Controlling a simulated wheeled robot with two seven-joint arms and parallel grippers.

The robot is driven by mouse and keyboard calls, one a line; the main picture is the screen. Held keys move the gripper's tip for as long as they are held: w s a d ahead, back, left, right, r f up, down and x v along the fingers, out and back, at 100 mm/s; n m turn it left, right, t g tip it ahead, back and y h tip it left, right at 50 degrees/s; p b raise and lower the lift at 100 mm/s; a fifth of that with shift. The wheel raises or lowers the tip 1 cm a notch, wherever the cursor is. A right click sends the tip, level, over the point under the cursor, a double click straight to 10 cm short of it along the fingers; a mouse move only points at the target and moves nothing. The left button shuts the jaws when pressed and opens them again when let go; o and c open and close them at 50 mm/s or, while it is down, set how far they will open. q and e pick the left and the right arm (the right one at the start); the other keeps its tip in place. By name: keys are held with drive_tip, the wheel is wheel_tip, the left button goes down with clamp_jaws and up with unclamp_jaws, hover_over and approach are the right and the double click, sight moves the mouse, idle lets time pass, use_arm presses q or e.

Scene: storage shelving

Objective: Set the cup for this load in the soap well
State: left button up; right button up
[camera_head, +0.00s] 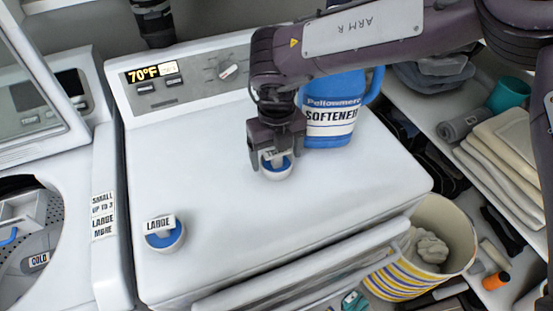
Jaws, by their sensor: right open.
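A white cup with blue contents (164,235) and a LARGE label stands on the white machine top at the front left. A second white cup with blue contents (277,173) stands farther back; its label is mostly hidden by my right gripper. My right gripper (277,160) is open, pointing down, with its fingers either side of this second cup's label; whether they touch it I cannot tell. The soap well (22,215) appears to be the pale compartment at the left, inside the open washer. My left gripper is not in view.
A blue softener jug (333,110) stands close beside my right gripper. A sign (103,214) reads SMALL UP TO 3, LARGE MORE. A COLD-tagged grey cloth (38,260) lies in the washer. A striped basket (425,250) stands at the right.

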drive_tip(key=c, duration=0.9)
drive_tip(key=shift+o, duration=0.2)
drive_tip(key=shift+r, duration=0.1)
